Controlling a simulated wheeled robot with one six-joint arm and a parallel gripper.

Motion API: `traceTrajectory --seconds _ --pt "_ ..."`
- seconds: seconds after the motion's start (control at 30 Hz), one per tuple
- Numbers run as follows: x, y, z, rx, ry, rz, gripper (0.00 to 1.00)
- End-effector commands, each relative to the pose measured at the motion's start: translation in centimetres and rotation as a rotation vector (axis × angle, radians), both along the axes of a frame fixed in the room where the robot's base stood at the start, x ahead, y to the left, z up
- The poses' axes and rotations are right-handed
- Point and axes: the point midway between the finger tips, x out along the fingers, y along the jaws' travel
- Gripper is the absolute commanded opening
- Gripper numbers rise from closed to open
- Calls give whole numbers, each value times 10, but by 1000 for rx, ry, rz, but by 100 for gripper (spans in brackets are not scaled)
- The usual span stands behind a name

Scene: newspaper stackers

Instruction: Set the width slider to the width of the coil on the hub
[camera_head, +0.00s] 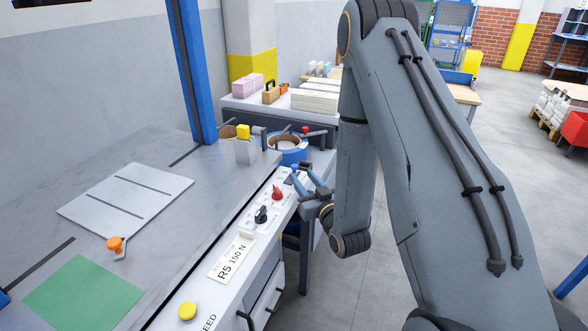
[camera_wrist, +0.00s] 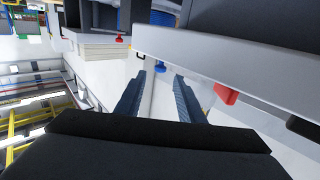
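A tan ring-shaped coil (camera_head: 284,141) sits on a blue-sided hub at the far end of the machine. The sloping control panel (camera_head: 247,226) carries a red knob (camera_head: 277,193) and a black knob (camera_head: 261,215); the red one also shows in the wrist view (camera_wrist: 226,94). I cannot tell for certain which control is the width slider. My gripper (camera_head: 307,176) is open and empty beside the panel's far end, beyond the red knob. In the wrist view, its fingers (camera_wrist: 160,84) are apart, with a small blue knob (camera_wrist: 160,67) beyond the tips; contact is not visible.
The grey machine table (camera_head: 165,160) bears a slotted white plate (camera_head: 125,203), an orange knob (camera_head: 115,244) and a green sheet (camera_head: 82,292). A blue post (camera_head: 191,70) stands at its far edge. A yellow button (camera_head: 187,311) is near the panel's front. Open floor lies right.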

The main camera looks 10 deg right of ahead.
Motion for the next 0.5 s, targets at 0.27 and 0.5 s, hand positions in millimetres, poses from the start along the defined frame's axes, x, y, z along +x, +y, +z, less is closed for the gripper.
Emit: traceTrajectory --seconds 0.27,0.5 --pt "30 6 2 3 -14 2 35" --pt "63 11 2 2 -12 2 35"
